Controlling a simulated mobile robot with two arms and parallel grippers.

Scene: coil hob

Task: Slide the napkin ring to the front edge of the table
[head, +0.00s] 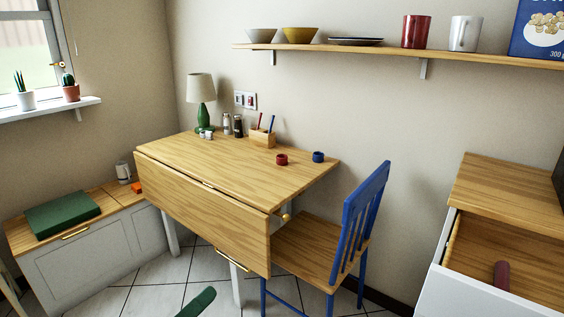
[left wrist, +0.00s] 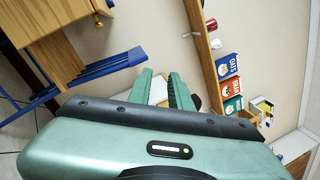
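Two small rings stand on the wooden table (head: 225,160) near its back right: a red ring (head: 282,159) and, to its right, a blue ring (head: 318,157). I cannot tell which one is the napkin ring. My left gripper (head: 197,303) shows only as a green piece at the bottom of the head view, low in front of the table and far from both rings. In the left wrist view its two green fingers (left wrist: 160,88) stand apart with nothing held between them. My right gripper is in neither view.
The table's front leaf (head: 205,205) hangs down. A blue chair (head: 368,205) stands at its right end. A lamp (head: 202,100), shakers (head: 232,124) and a pencil holder (head: 262,138) stand along the back. The tabletop's front and middle are clear. An open drawer (head: 500,255) is at right.

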